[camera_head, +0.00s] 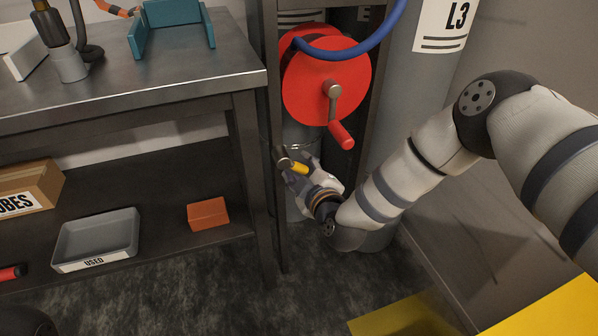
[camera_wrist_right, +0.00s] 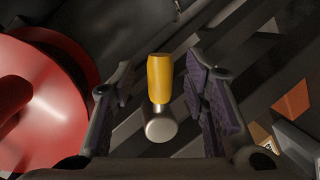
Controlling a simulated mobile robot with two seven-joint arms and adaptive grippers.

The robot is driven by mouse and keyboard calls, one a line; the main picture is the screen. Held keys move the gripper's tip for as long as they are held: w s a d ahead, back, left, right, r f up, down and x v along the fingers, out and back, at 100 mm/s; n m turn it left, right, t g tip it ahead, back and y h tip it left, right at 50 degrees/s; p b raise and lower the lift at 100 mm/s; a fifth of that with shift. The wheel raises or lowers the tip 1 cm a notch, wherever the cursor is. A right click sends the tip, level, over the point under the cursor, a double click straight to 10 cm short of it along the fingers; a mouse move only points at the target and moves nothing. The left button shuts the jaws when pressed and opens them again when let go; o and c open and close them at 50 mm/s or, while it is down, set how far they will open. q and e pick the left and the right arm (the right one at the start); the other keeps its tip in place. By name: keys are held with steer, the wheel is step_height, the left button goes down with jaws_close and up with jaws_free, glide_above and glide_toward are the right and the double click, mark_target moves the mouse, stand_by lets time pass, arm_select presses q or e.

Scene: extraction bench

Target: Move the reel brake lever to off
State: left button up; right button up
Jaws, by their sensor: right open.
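The reel brake lever (camera_head: 300,167) has a short yellow grip and a metal hub. It is on the frame post below the red hose reel (camera_head: 308,92), its yellow end pointing right and slightly down in the head view. My right gripper (camera_head: 297,175) is open at the lever. In the right wrist view, the yellow grip (camera_wrist_right: 160,80) and hub (camera_wrist_right: 160,124) lie between the two spread fingers, with a visible gap on each side. Part of the gripper is behind the lever in the head view. No off marking is readable.
The reel's red crank handle (camera_head: 341,134) hangs just above my right gripper. A grey cylinder marked L3 (camera_head: 430,60) stands to the right. The metal bench (camera_head: 190,83) is at left, with a grey tray (camera_head: 98,236) and an orange block (camera_head: 208,213) on its lower shelf.

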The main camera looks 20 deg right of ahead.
steer(key=shift+w+f, duration=0.15)
steer(key=shift+w, duration=0.45)
jaws_close()
steer(key=m, duration=0.1)
steer(key=a+f+m+y, duration=0.1)
steer(key=m, duration=0.1)
steer(key=shift+a+f, duration=0.1)
steer(key=shift+a, duration=0.1)
steer(key=shift+s+a+f+m+y, duration=0.15)
steer(key=shift+a+m+y, duration=0.45)
steer(key=shift+m, duration=0.6)
